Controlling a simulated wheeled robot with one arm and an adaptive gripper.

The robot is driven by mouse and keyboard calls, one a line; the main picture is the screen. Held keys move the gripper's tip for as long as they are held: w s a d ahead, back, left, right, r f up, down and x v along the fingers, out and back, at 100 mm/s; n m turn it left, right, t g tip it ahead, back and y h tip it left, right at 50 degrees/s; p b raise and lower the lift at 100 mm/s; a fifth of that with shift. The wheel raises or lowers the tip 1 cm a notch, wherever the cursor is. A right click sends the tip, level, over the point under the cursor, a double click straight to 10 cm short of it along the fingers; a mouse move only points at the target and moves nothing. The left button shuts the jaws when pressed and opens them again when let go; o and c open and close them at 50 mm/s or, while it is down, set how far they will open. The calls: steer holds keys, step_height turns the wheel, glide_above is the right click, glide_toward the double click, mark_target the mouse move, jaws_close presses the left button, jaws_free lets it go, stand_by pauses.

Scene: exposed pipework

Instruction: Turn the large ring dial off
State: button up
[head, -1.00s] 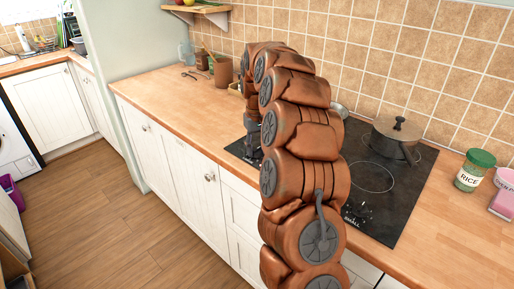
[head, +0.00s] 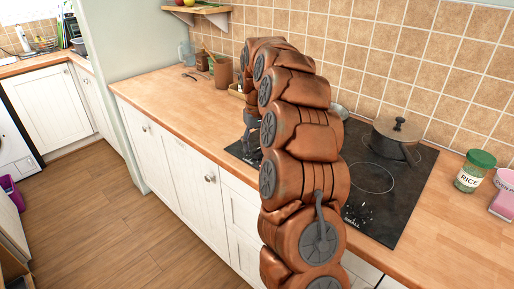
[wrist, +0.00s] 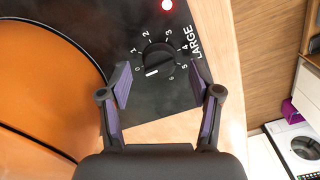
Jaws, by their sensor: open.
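The large ring dial (wrist: 160,58) is a black knob on the black hob (wrist: 115,20), with numbers around it and the word LARGE beside it. Its white mark is at the knob's lower left, near the 0. My gripper (wrist: 161,72) is open, with its purple-lined fingers on either side of the dial. I see gaps between fingers and knob; the height of the fingertips is unclear. A red light (wrist: 167,5) glows by the dial. In the head view my arm hides the dial and much of the hob (head: 405,215).
A round orange-brown surface (wrist: 40,85) lies left of the dial. A lidded pot (head: 395,140) stands on the hob's back right. Another dial (head: 364,214) marked SMALL sits at the front right. A rice jar (head: 475,170) stands on the worktop at right. The left worktop (head: 165,95) is mostly clear.

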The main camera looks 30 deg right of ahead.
mark_target(257, 149)
step_height(257, 149, up, 10)
steer(key=shift+r, duration=0.2)
stand_by(0.3)
stand_by(0.5)
